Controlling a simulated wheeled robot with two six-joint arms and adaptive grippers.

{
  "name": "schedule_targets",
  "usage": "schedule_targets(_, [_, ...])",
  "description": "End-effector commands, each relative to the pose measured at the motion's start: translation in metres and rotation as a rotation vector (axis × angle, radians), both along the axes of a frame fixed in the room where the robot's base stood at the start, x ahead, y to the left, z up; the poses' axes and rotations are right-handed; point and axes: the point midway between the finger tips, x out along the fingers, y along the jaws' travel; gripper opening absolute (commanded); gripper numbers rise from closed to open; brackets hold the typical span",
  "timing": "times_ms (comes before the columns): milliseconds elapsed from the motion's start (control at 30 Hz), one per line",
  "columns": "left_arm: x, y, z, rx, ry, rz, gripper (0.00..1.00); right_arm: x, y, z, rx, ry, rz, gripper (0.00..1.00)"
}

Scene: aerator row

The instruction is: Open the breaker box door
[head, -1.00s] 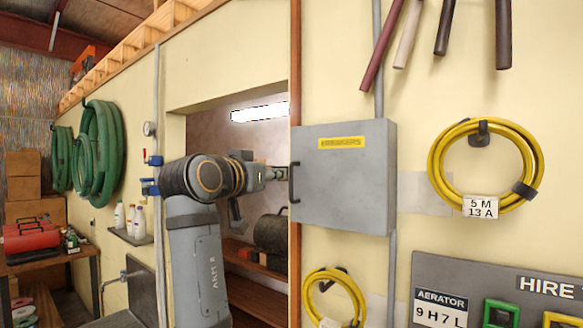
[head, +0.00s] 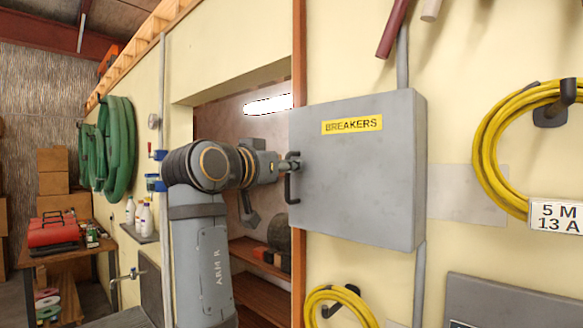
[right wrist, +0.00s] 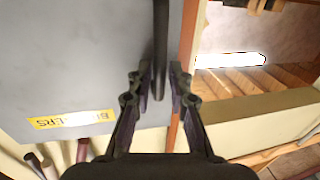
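The grey breaker box (head: 358,170) hangs on the cream wall with a yellow BREAKERS label. Its door looks shut. A black bar handle (head: 288,187) stands off the door's left edge; it also shows in the right wrist view (right wrist: 161,40). My right gripper (head: 291,162) is at the upper part of the handle. In the right wrist view its fingers (right wrist: 161,78) are apart, one on each side of the handle bar, with small gaps that suggest no firm hold. My left gripper is not in view.
A wooden post (head: 299,60) and an opening with shelves (head: 262,292) lie just left of the box. A coiled yellow cable (head: 490,150) hangs to its right and another (head: 340,296) below. A grey board (head: 510,300) is at lower right.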

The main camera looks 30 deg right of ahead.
Motion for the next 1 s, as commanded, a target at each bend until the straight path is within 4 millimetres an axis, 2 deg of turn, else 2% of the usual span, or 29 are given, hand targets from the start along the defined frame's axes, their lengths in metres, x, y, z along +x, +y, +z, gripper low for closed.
schedule_targets(100, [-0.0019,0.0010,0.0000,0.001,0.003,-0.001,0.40,0.0001,-0.0001,0.0001,0.000,0.000,0.000,0.19])
schedule_targets(233, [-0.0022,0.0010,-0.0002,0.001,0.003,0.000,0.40,0.0001,-0.0001,0.0000,0.000,0.000,0.000,0.02])
schedule_targets(267, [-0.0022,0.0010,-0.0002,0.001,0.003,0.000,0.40,0.0001,-0.0001,0.0001,0.000,0.000,0.000,0.00])
schedule_targets(867, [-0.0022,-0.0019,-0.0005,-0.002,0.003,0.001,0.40,-0.0001,-0.0005,0.0003,0.000,-0.001,0.000,0.00])
schedule_targets(1000, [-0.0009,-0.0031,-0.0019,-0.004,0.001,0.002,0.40,-0.0025,-0.0070,-0.0003,0.000,-0.002,0.003,0.00])
